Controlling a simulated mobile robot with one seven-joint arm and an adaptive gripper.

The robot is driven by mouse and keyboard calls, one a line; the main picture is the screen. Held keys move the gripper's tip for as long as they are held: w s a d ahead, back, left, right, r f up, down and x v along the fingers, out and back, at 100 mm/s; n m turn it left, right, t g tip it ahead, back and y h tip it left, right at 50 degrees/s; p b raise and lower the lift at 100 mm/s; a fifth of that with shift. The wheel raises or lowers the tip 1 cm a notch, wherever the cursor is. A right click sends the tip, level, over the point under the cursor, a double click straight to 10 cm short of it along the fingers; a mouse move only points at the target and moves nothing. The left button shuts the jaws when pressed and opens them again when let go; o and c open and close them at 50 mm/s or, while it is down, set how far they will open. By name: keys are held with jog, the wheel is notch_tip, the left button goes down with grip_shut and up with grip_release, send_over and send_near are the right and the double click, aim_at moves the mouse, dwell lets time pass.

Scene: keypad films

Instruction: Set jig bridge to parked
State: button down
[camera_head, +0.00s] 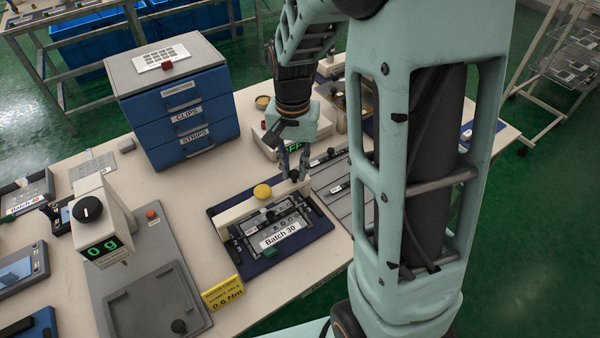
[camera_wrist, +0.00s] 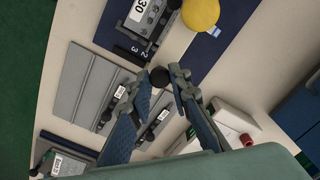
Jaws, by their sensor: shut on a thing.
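The jig bridge (camera_head: 237,208) is a pale beige bar along the back edge of the Batch 30 jig (camera_head: 262,243), which lies on a dark blue mat (camera_head: 316,229). A yellow round knob (camera_head: 262,191) sits on the bar and also shows in the wrist view (camera_wrist: 200,14). My gripper (camera_head: 293,173) is at the bar's right end, shut on a black ball knob (camera_wrist: 160,78). In the wrist view the knob sits between my fingertips (camera_wrist: 164,77). The numbers 2 and 3 show on the jig's edge near the knob. The bar's underside is hidden.
A blue drawer cabinet (camera_head: 180,115) stands behind left. Grey rails (camera_head: 350,205) lie to the right; my arm hides part of that side.

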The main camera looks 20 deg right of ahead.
jog(key=w+a, duration=0.2)
jog(key=w, duration=0.4)
jog(key=shift+w+p, duration=0.4)
jog(key=shift+a+r, duration=0.1)
jog(key=shift+r, duration=0.05)
jog(key=c, duration=1.8)
grip_release()
jog(key=shift+w, duration=0.1)
jog(key=shift+o, duration=0.2)
notch_tip(320, 180, up, 12)
